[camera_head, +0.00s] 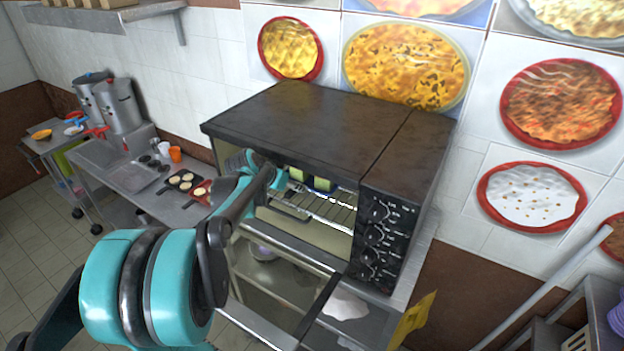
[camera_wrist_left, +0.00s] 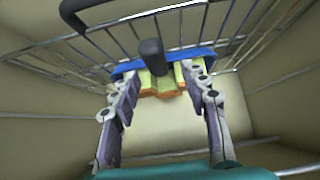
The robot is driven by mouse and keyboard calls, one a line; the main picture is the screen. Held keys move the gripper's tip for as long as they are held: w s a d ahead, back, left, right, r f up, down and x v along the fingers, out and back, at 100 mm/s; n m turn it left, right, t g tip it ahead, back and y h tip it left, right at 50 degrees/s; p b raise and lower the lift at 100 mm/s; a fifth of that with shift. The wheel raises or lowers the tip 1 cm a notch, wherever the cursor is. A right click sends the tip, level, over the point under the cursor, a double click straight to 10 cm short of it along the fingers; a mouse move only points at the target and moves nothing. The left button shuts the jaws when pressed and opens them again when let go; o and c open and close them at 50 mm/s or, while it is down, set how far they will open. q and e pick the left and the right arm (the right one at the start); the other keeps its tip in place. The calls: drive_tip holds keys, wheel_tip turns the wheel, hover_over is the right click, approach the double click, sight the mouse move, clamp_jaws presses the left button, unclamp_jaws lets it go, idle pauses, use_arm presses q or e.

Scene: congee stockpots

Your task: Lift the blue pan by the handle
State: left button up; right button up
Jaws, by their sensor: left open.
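The blue pan (camera_wrist_left: 203,52) is on a wire rack inside the oven, with yellow and green food pieces (camera_wrist_left: 158,84) in it. Its dark handle (camera_wrist_left: 152,56) points toward the wrist camera. My left gripper (camera_wrist_left: 158,74) is open, with one finger on each side of the handle and neither closed on it. In the head view my left arm reaches into the oven opening, where only a bit of the blue pan (camera_head: 322,185) shows; the fingers are not clear there. My right gripper is out of view.
The oven (camera_head: 300,125) has a dark top and a knob panel on its right. Wire rack bars (camera_wrist_left: 100,42) and pale oven walls surround the gripper closely. A counter at left holds stockpots (camera_head: 118,105), orange and white cups and a dark tray with round food.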

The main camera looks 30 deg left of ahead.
use_arm(q)
drive_tip(key=x, duration=0.4)
drive_tip(key=shift+w+f, duration=0.25)
drive_tip(key=shift+s+r, duration=0.1)
drive_tip(key=shift+s, duration=0.05)
drive_tip(key=shift+c, duration=0.9)
drive_tip(key=shift+d, duration=0.1)
clamp_jaws()
drive_tip(key=shift+r, duration=0.1)
